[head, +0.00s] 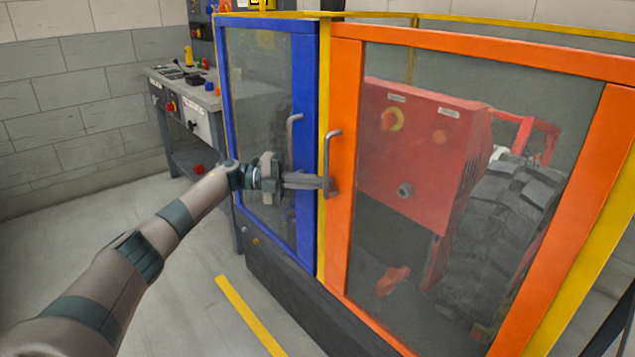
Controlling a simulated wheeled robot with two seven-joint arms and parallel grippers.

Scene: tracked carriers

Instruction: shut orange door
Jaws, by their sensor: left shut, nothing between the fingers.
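The orange door (345,200) is an orange frame around a large clear pane, filling the right half of the head view. Its left edge appears to lie along the yellow post (323,150); I cannot tell whether a small gap is left. A grey bar handle (332,150) stands on its left stile. My left gripper (322,183) is shut and empty, its fingertips at the lower end of this handle. I cannot tell whether they touch it. My right gripper is not in view.
A blue door (307,110) with its own grey handle (290,140) stands left of the post, behind my left gripper. Red machinery (420,150) and a dark ribbed tread (500,225) show behind the orange door's pane. A workbench (185,90) stands at the back left. The floor at left is clear.

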